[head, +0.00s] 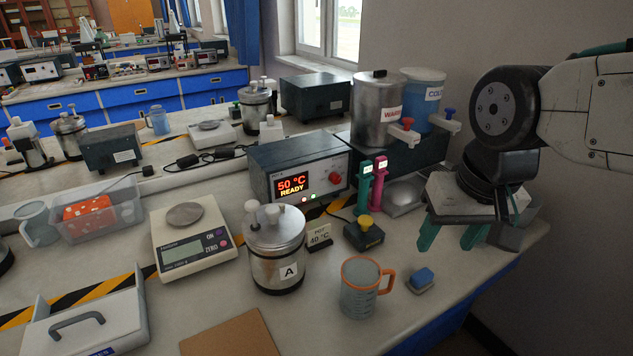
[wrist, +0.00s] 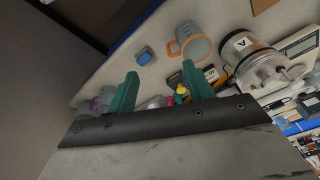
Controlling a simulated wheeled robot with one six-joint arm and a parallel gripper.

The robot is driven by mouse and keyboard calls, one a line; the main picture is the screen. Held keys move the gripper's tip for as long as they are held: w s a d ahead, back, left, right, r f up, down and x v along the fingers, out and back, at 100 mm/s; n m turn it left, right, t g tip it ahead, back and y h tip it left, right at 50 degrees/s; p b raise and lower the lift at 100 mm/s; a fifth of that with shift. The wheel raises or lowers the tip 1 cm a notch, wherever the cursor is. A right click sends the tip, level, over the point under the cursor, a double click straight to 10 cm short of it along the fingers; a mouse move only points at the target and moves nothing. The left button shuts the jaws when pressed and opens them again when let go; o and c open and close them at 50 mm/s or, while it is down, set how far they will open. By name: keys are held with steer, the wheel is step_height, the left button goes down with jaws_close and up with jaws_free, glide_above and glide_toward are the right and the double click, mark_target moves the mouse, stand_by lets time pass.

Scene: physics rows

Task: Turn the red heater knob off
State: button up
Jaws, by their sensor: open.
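The heater (head: 292,172) is a dark box with a light front panel, standing mid-bench in the head view. Its display glows "50 °C READY". The red knob (head: 337,179) sits at the right of that panel; its exact setting is too small to read. My gripper (head: 452,238) is at the right in the head view, above the bench's right edge, well to the right of the knob. Its two green fingers are apart with nothing between them. In the wrist view my gripper (wrist: 160,92) is also open. I cannot make out the knob in the wrist view.
Metal canister A (head: 277,258), an orange-handled jug (head: 360,288), a blue block (head: 422,278) and a yellow-knobbed box (head: 363,233) stand in front of the heater. Pink and green upright tools (head: 372,185) stand right of the knob.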

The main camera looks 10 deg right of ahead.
steer(key=w+a+f+m+t, duration=0.1)
steer(key=w+f+m+t, duration=0.15)
steer(key=w, duration=0.55)
steer(key=w+a+f+m+t, duration=0.15)
steer(key=w+m, duration=0.25)
steer(key=w, duration=0.4)
steer(key=w+f+m+t, duration=0.2)
steer(key=w+f+m, duration=0.15)
steer(key=w, duration=0.35)
steer(key=m+t, duration=0.7)
steer(key=m, duration=0.6)
glide_toward(337, 180)
steer(key=x, duration=0.8)
steer(key=shift+w, duration=0.15)
steer(key=shift+c, duration=0.3)
steer(key=c, duration=0.9)
